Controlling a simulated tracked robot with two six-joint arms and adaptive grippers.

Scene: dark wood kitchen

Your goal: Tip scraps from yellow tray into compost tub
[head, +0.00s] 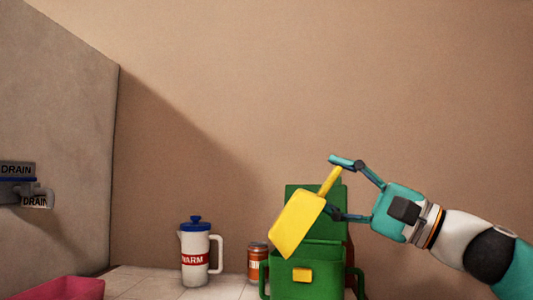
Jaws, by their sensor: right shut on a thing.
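My right gripper (340,188) comes in from the right and is shut on the handle of the yellow tray (296,224). The tray is held in the air, steeply tilted with its lower end down and to the left. It is above the green compost tub (322,256), whose lid stands up at the back. The tub has a yellow patch on its front and side handles. I see no scraps on the visible face of the tray, and the inside of the tub is hidden. My left gripper is not in view.
A white jug (195,262) with a blue lid and a tin (257,262) stand left of the tub. A pink container (62,289) is at the lower left. Grey fittings labelled DRAIN (17,170) stick out at the left wall. The space above the jug is clear.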

